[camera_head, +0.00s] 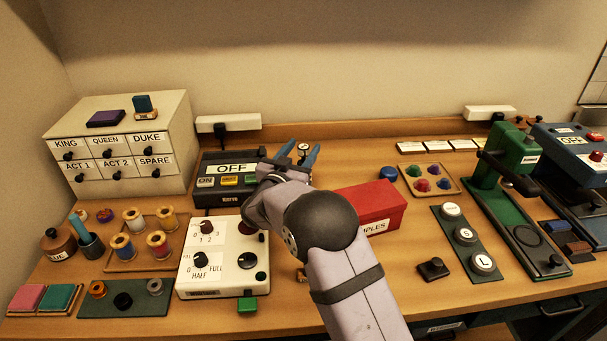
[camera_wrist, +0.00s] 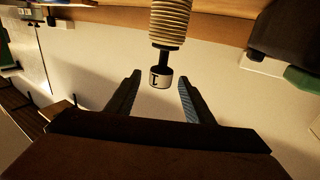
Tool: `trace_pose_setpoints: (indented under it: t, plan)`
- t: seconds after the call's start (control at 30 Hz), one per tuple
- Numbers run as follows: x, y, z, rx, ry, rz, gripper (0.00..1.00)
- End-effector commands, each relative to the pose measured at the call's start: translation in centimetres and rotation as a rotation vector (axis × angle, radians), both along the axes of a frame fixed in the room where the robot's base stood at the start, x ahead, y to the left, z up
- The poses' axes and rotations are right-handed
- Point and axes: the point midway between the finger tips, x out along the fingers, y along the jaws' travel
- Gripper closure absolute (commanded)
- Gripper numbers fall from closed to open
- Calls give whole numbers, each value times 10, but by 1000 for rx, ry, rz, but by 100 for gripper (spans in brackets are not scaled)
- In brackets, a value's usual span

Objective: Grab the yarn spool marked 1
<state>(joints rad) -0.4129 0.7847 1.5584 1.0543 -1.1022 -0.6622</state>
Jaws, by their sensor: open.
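In the wrist view, a tan ribbed, spool-like body (camera_wrist: 170,20) joins a dark neck and a white cap (camera_wrist: 160,79) that seems to be marked 1. My gripper (camera_wrist: 160,82) is open, with one finger on either side of the cap in the picture; I cannot tell whether the cap is in depth between them. No contact shows. In the head view, my gripper (camera_head: 304,150) is at the back middle of the table, near a small white round cap (camera_head: 304,146). The rest of that thing is mostly hidden by the gripper.
Several thread spools (camera_head: 123,246) stand in a wooden tray at the left, with no readable numbers. A white control box (camera_head: 222,262), a panel reading OFF (camera_head: 237,168) and a red box (camera_head: 372,205) lie around my arm. A green press (camera_head: 505,158) stands at the right.

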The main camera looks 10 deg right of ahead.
Motion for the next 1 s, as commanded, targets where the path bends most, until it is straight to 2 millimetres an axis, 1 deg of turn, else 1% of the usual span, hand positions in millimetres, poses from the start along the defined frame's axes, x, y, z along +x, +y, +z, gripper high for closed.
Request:
trace_pose_setpoints:
  t: [0.07,0.3,0.43,0.57,0.8,0.87,0.9,0.97,1.0]
  plan:
    - [0,0,-8,-1,3,0,52]
    - [28,-15,-7,1,0,-1,52]
    - [39,-21,-7,-1,0,0,52]
    - [44,-23,-8,0,1,2,52]
    - [44,-23,-8,0,1,2,52]
    - [44,-23,-8,0,0,2,67]
    - [44,-23,-8,0,0,2,76]
    - [44,-23,-8,0,0,2,90]
    - [44,-23,-8,0,0,2,100]
